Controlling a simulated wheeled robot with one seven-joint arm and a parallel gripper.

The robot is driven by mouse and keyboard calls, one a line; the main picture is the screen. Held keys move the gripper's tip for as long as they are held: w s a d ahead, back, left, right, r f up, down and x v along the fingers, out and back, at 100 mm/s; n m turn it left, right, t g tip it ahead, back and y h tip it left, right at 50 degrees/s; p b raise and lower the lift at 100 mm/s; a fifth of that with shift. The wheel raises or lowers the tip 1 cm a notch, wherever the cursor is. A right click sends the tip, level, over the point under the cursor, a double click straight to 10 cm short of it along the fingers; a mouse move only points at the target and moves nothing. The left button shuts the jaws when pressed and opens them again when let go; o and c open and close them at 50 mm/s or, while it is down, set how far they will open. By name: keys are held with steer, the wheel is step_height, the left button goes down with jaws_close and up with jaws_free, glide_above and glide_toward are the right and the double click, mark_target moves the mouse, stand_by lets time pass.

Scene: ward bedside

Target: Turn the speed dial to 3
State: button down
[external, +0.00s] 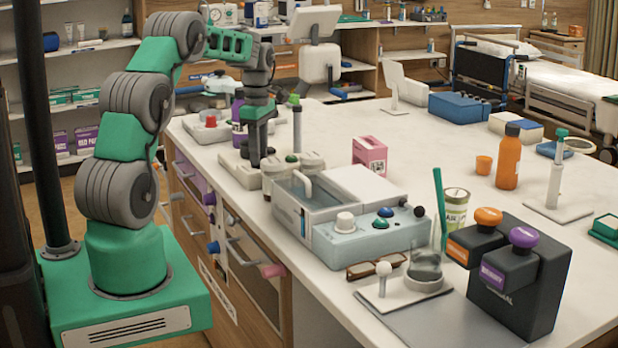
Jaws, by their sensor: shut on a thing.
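My gripper (256,158) points down over a low white unit (238,172) at the left edge of the counter. Its dark fingers are shut on a small part at the top of this unit, which I take to be the speed dial. The fingers hide most of the dial. Its pointer and number marks are too small to read from here, so I cannot tell its setting.
A purple bottle (239,122) stands just behind my gripper, and a grey post (297,130) to its right. White jars (272,177) and a water-bath-like box (305,205) stand in front. A pink box (370,156) is further right.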

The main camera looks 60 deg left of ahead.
steer(key=m, duration=0.7)
steer(key=shift+w+r+p, duration=0.1)
steer(key=shift+p, duration=0.2)
steer(key=m, duration=0.7)
steer(key=shift+m, duration=0.3)
steer(key=m, duration=0.3)
steer(key=shift+m, duration=0.3)
steer(key=m, duration=0.3)
steer(key=shift+m, duration=0.4)
steer(key=m, duration=0.3)
steer(key=shift+m, duration=2.2)
